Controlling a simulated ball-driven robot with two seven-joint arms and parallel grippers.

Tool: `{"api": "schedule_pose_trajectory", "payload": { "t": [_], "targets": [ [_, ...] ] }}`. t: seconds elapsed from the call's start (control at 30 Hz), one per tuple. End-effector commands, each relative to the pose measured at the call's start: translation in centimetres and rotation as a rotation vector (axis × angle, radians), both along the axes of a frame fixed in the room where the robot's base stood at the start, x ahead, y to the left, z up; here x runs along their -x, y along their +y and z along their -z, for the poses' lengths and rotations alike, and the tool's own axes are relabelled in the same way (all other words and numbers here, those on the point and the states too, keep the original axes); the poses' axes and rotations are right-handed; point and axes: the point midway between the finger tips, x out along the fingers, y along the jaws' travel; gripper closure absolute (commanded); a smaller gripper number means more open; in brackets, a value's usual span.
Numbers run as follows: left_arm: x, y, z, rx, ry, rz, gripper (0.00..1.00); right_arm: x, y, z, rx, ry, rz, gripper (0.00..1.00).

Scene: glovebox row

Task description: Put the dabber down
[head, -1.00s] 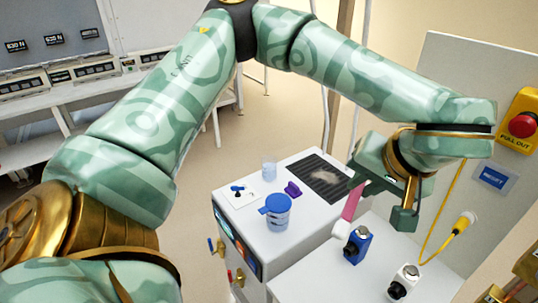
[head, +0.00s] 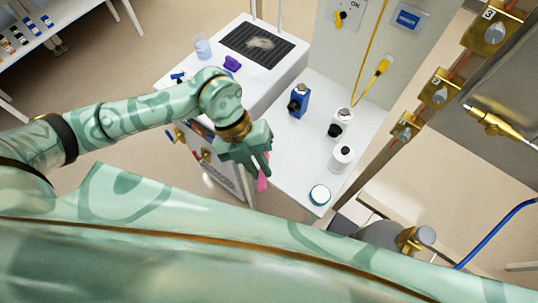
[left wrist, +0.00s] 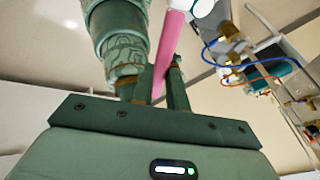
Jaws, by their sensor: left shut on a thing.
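The dabber is the pink stick (head: 263,180), which hangs from my left gripper (head: 262,160) beside the front-left edge of the white worktop (head: 290,165) in the head view. My left gripper is shut on it. In the left wrist view the pink shaft (left wrist: 170,45) runs up between the two fingers of my left gripper (left wrist: 160,88), with a white part at its upper end. In the head view the hand hides most of the dabber, and I cannot tell whether it touches anything below. My right gripper is in neither view.
On the worktop stand a blue bottle (head: 299,100), two white bottles (head: 342,120) (head: 342,157) and a round teal-rimmed disc (head: 320,195). The white cabinet (head: 205,75) behind carries a clear cup (head: 202,47) and a purple item (head: 232,63). Brass-fitted posts (head: 440,90) border the right.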

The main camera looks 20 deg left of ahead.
Motion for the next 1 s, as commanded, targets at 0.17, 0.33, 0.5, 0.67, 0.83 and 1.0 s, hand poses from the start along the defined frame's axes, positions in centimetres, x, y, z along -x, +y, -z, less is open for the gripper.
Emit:
{"api": "schedule_pose_trajectory", "payload": {
  "t": [0.17, 0.33, 0.5, 0.67, 0.83, 1.0],
  "targets": [
    [2.5, 1.5, 1.1, 0.000, 0.005, -0.396, 1.00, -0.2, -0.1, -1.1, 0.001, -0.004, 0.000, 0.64],
    [3.3, 2.2, 1.8, 0.000, 0.004, -0.579, 1.00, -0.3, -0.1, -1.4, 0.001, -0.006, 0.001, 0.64],
    [0.8, 2.0, 3.1, 0.002, -0.001, -0.620, 1.00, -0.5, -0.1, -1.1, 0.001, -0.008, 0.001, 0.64],
    [-3.8, 1.4, 5.2, 0.002, 0.001, -0.620, 1.00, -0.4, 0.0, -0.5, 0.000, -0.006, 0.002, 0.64],
    [-7.5, 0.9, 8.7, -0.001, 0.008, -0.617, 1.00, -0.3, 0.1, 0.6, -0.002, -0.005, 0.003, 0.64],
    [-9.4, 0.6, 11.0, 0.000, 0.006, -0.615, 1.00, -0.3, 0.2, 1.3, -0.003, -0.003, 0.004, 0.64]
  ]
}}
